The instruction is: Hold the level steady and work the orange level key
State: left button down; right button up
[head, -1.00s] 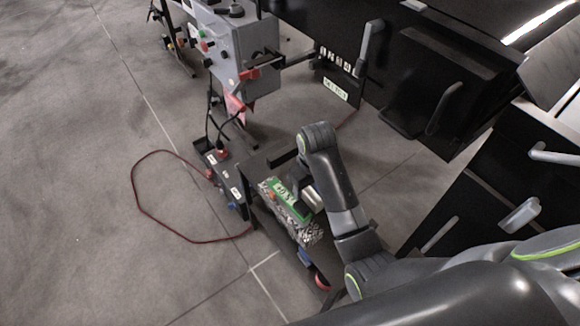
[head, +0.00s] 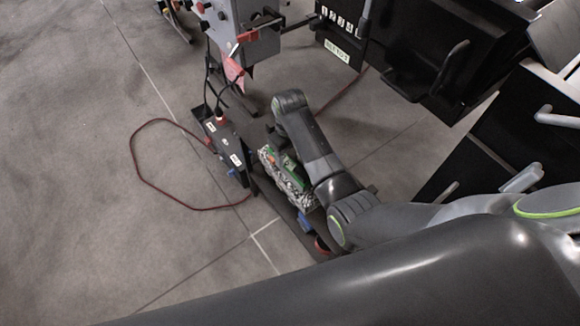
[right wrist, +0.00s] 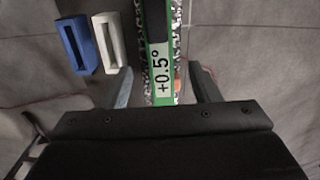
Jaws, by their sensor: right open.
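The level is a green bar with a white display reading +0.5° (right wrist: 162,73). In the right wrist view it runs up the picture through the middle. It also shows as a green strip in the head view (head: 299,180), on a speckled block (head: 279,178), partly hidden by my right arm. The orange key (right wrist: 178,76) is a small patch at the level's right edge, partly hidden. My right gripper (right wrist: 162,85) is open, its fingers on either side of the level with gaps between. My left gripper is out of view.
A blue block (right wrist: 77,44) and a white block (right wrist: 110,42) stand left of the level. In the head view, a black box (head: 226,146) with a red cable (head: 137,166) lies left of the stand.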

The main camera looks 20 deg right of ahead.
aim_at(290, 166)
notch_tip(290, 166, down, 8)
jog(key=shift+f+b, duration=0.2)
jog(key=shift+b, duration=0.5)
jog(key=shift+c, duration=0.5)
grip_shut()
jog(key=shift+s, duration=0.1)
dwell(3.3)
